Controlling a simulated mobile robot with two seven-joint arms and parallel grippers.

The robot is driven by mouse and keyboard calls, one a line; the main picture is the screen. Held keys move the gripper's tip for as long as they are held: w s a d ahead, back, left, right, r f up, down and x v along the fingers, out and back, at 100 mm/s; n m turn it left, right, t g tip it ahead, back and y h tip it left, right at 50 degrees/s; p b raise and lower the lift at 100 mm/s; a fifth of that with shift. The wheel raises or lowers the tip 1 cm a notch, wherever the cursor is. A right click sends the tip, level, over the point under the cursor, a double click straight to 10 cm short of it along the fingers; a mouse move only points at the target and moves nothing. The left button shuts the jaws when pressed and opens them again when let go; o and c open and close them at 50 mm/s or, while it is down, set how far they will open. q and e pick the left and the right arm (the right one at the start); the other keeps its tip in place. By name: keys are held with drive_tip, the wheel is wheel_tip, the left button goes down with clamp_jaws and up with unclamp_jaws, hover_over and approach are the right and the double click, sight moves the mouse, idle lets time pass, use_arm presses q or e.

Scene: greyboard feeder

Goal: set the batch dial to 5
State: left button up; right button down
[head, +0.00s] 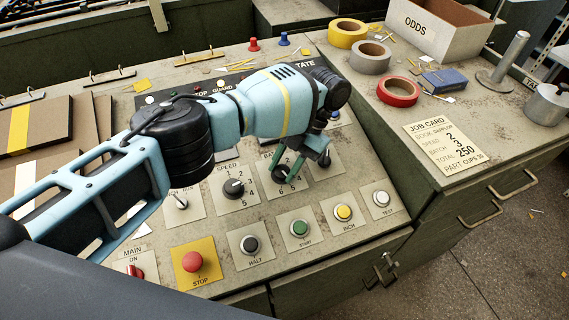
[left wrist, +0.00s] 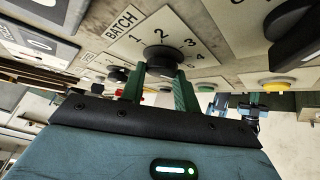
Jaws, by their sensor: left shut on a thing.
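The batch dial (head: 280,176) is a black knob on a pale numbered plate, partly hidden by my gripper in the head view. My left gripper (head: 289,165) reaches down over it from the upper side, its green fingers shut on the knob. In the left wrist view the batch dial (left wrist: 163,57) sits between the tips of the two fingers of my left gripper (left wrist: 162,78). Numbers 1, 2, 3 and 4 show around it there, with others smaller or hidden. I cannot tell which number its pointer marks. My right gripper is not in view.
The speed dial (head: 234,187) is left of the batch dial. A job card (head: 443,146) lies right, with tape rolls (head: 398,91) behind.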

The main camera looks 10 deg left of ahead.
use_arm(q)
drive_tip(key=shift+f, duration=0.1)
drive_tip(key=o, duration=1)
drive_tip(key=shift+c, duration=0.2)
drive_tip(key=shift+w, duration=0.1)
drive_tip(key=shift+v, duration=1.25)
drive_tip(key=v, duration=0.2)
drive_tip(key=shift+d+r+b, duration=0.1)
drive_tip(key=shift+r+b, duration=0.15)
drive_tip(key=shift+b, duration=0.05)
drive_tip(key=shift+w+d+r+b, duration=0.15)
drive_tip(key=shift+w+b, duration=0.1)
drive_tip(key=shift+b, duration=0.3)
drive_tip(key=shift+w+d+r+b, duration=0.2)
drive_tip(key=shift+r+b, duration=0.1)
drive_tip(key=shift+b, duration=0.2)
drive_tip(key=shift+w+d+r+b, duration=0.1)
drive_tip(key=shift+w+r+b, duration=0.1)
drive_tip(key=shift+r+b, duration=0.45)
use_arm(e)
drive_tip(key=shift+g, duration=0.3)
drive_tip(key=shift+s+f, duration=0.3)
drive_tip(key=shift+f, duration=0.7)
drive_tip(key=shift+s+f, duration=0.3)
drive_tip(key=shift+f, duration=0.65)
